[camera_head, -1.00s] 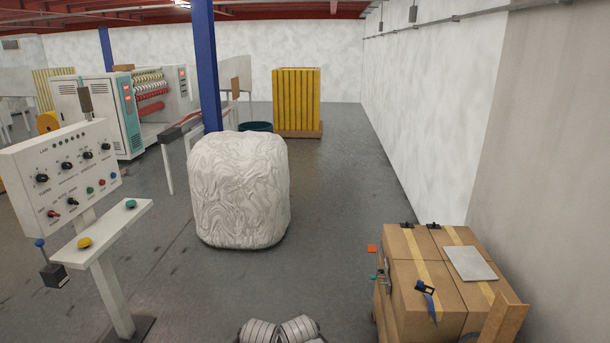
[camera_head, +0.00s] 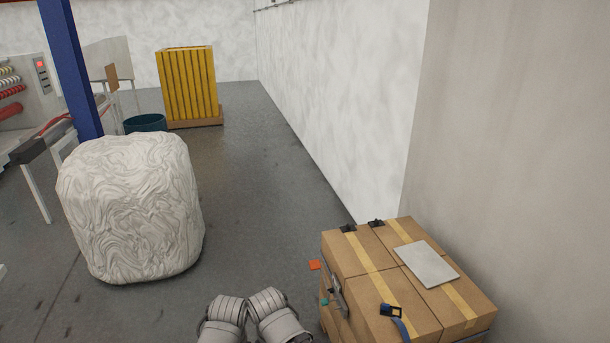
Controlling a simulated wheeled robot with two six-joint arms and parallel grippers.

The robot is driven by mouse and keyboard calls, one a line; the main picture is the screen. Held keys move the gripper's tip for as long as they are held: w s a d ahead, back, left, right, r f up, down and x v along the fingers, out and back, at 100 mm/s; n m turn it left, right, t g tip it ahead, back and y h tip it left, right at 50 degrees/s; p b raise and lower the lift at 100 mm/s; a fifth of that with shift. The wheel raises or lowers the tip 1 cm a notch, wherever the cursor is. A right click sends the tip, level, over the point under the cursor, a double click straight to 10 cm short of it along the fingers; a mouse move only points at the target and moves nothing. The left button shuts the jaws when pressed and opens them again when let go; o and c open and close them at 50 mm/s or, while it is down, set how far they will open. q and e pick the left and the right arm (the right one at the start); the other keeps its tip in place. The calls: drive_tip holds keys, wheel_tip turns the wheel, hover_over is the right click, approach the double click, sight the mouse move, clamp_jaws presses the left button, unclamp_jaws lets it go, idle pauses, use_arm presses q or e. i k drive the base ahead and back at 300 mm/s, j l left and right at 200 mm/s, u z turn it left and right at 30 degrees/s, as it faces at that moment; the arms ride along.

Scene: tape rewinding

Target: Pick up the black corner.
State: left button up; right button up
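Two small black pieces sit at the far edge of the cardboard boxes (camera_head: 350,262): one at the left (camera_head: 348,228) and one to its right (camera_head: 376,223). They are too small to tell which is the black corner. A black piece with a square opening (camera_head: 391,310) lies on top of the near box, with a blue strap (camera_head: 402,329) running from it. Neither of my grippers is in view; only grey rounded parts of my own arms show at the bottom.
A light grey sheet (camera_head: 426,263) lies on the boxes. An orange tag (camera_head: 314,265) shows at their left side. A large white wrapped bale (camera_head: 130,208) stands at the left. Open floor lies between the bale and the boxes. A white wall (camera_head: 335,95) runs behind.

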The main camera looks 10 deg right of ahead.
sight(347, 227)
drive_tip(key=i+j+z, duration=0.15)
drive_tip(key=i+z, duration=0.15)
drive_tip(key=z, duration=0.15)
drive_tip(key=i+j+z, duration=0.2)
drive_tip(key=z, duration=0.25)
drive_tip(key=i+j+z, duration=0.3)
drive_tip(key=z, duration=0.15)
drive_tip(key=i+j+z, duration=0.15)
drive_tip(key=j+z, duration=0.3)
drive_tip(key=i+j+z, duration=0.15)
drive_tip(key=j+z, duration=0.35)
drive_tip(key=j, duration=0.3)
drive_tip(key=j+z, duration=0.5)
drive_tip(key=j, duration=0.25)
